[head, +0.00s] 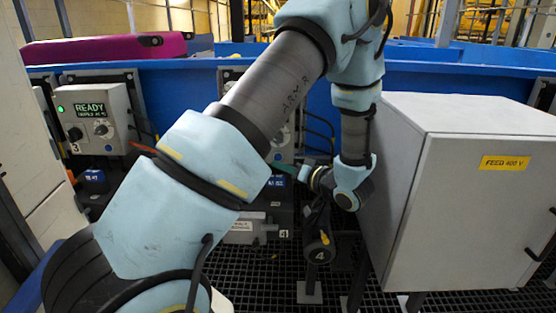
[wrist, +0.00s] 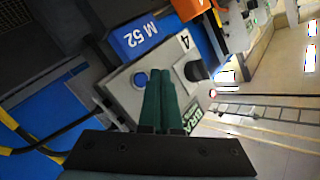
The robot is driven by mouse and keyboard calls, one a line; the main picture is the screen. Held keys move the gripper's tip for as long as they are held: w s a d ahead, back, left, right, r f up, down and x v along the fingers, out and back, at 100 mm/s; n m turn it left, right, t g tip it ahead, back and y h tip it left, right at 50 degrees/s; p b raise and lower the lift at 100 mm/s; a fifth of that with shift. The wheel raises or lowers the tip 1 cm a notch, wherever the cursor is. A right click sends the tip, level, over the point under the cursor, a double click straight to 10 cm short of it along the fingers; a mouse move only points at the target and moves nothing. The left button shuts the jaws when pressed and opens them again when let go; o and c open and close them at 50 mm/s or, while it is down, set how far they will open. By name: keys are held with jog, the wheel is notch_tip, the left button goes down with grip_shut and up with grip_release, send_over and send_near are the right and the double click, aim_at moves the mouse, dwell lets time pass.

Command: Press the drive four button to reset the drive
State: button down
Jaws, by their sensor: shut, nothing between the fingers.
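The drive four box (wrist: 122,90) is grey and appears tilted in the wrist view. It has a round blue button (wrist: 140,79), a black knob (wrist: 196,70) by a "4" label, and a dark display (wrist: 194,116) with green text partly hidden by my gripper. In the head view the box (head: 284,153) is largely hidden behind my arm. My gripper (wrist: 161,72) is shut and empty, its green fingers together over the box face, just right of the blue button in the picture. I cannot tell whether the fingertips touch the box. In the head view its fingers (head: 283,168) point left.
A similar grey box (head: 97,118) marked 3 shows READY at left. A large grey cabinet (head: 460,190) labelled FEED 400 V stands close to my arm at right. A magenta tray (head: 105,48) is on the blue conveyor (head: 190,85).

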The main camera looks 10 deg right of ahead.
aim_at(281, 161)
jog(key=shift+w+d, duration=0.15)
jog(key=shift+w, duration=0.7)
dwell(1.5)
jog(key=shift+w+p, duration=0.4)
jog(key=shift+w+d, duration=0.15)
jog(key=shift+w, duration=0.25)
dwell(0.6)
jog(key=shift+s, duration=0.15)
jog(key=shift+s+a+p, duration=0.2)
jog(key=shift+s+p, duration=0.35)
jog(key=shift+s, duration=0.15)
jog(key=shift+s, duration=0.1)
jog(key=s, duration=0.2)
jog(key=s+a+p, duration=0.1)
jog(key=s, duration=0.1)
jog(key=shift+s, duration=0.35)
